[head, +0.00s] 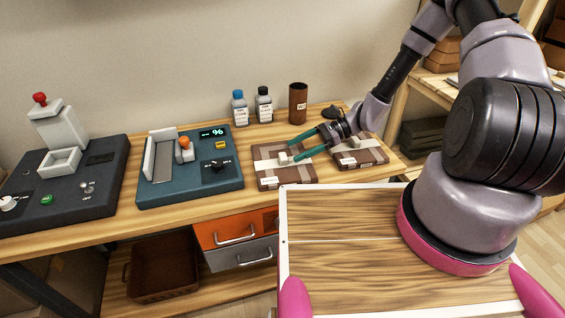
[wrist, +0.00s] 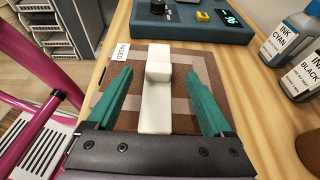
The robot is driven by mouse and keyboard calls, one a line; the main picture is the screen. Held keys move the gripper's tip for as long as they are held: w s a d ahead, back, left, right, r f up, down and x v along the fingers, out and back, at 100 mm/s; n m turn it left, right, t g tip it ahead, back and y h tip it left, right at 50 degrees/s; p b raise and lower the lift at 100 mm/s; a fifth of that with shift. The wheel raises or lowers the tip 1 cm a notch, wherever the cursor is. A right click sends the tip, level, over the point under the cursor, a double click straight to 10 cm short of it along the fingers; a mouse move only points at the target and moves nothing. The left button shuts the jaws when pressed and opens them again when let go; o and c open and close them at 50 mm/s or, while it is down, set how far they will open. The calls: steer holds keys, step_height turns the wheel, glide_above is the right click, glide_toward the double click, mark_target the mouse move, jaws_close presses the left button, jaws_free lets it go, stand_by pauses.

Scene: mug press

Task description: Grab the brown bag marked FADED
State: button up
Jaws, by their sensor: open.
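A flat brown bag (head: 270,173) with paler bands lies on the workbench in the head view. In the wrist view the same brown bag (wrist: 205,75) has a pale raised block (wrist: 157,105) on top and a white label (wrist: 120,53) that seems to read FADED. My gripper (head: 295,150) is open over this bag. In the wrist view its teal fingers stand on either side of the pale block, with gaps, and nothing is held. A second, similar brown bag (head: 372,154) lies to the right, partly behind my gripper; its label is too small to read.
A teal device (head: 225,186) with a lit display stands left of the bags, and a dark press (head: 105,180) stands farther left. Ink bottles (head: 239,108) and a brown cylinder (head: 298,104) stand behind. A dark lump (head: 333,112) lies near the second bag.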

mark_target(285, 155)
steer(key=x, duration=0.4)
steer(key=shift+f, duration=0.3)
jaws_close()
steer(key=shift+r, duration=0.15)
